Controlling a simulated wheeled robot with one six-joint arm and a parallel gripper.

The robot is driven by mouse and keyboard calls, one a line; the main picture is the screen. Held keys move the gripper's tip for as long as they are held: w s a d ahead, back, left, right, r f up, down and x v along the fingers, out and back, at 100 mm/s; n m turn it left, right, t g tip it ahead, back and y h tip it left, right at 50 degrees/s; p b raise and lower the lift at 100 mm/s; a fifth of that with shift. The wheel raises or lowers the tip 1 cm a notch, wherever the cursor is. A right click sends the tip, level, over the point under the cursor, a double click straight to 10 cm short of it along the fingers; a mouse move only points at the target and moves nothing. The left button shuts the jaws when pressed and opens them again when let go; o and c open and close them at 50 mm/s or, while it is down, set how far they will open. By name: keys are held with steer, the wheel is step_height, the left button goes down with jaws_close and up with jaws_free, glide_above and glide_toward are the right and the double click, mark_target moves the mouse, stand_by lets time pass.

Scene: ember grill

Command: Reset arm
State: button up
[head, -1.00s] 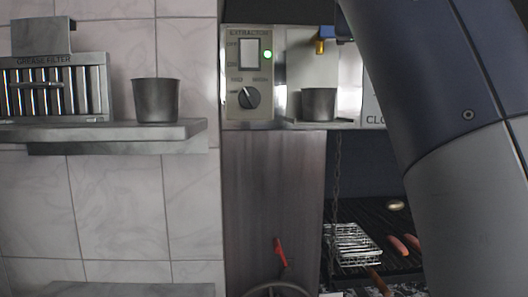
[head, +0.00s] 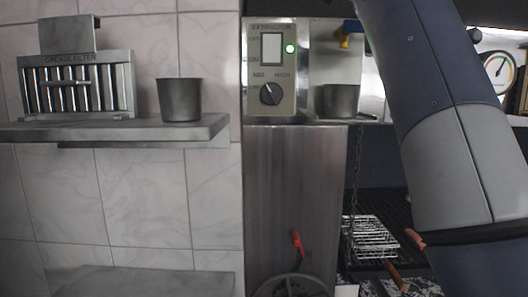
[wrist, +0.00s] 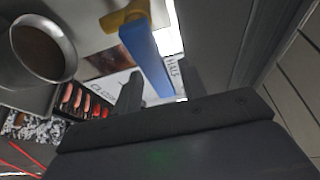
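My gripper (wrist: 160,88) shows in the wrist view with its two dark fingers spread apart. The yellow fitting (head: 344,41) shows there, above a metal cup (head: 338,99).
An extractor panel (head: 270,75) with a lit green lamp stands left of the fitting. A shelf (head: 120,129) holds a grease filter (head: 78,84) and a cup (head: 179,99). A wire rack (head: 370,238) lies on the grill at lower right. A gauge (head: 499,70) shows behind my arm.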

steer(key=shift+w+d, duration=0.1)
steer(key=shift+w, duration=0.1)
steer(key=b+v, duration=0.3)
steer(key=v, duration=0.8)
steer(key=p+x, duration=0.3)
steer(key=x, duration=0.7)
steer(key=shift+w+d+r, duration=0.1)
steer(key=shift+w+d, duration=0.1)
steer(key=shift+w, duration=0.35)
steer(key=shift+s+r+n+t, duration=0.2)
steer(key=shift+r+n+t, duration=0.1)
steer(key=shift+n, duration=0.4)
steer(key=shift+w+r+n, duration=0.1)
steer(key=shift+n, duration=0.2)
steer(key=shift+r, duration=0.1)
